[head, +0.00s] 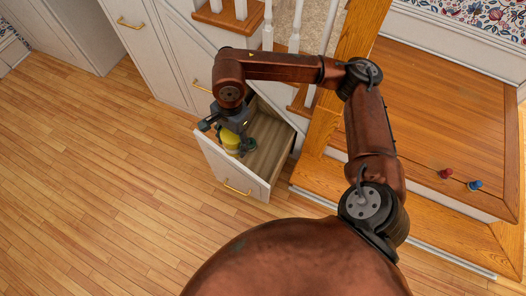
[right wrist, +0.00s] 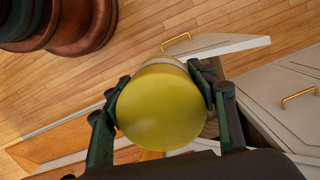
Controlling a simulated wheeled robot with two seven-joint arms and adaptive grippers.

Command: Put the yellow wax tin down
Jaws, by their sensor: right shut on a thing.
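The yellow wax tin (head: 229,139) shows in the head view over the front part of the open drawer (head: 226,172), close behind the drawer's front panel. My right gripper (head: 231,132) is shut on the tin, with a finger on each side. In the right wrist view the tin (right wrist: 158,110) shows its round yellow face, with a paler band at the far end, between the fingers of the right gripper (right wrist: 161,88). I cannot tell whether the tin touches the drawer floor. My left gripper is not in view.
The drawer's bare striped floor (head: 268,145) is free behind the tin. White cabinet fronts (head: 160,65) and a stair with balusters stand beside it. A red knob-like piece (head: 446,173) and a blue one (head: 475,185) sit on the wooden landing (head: 440,110).

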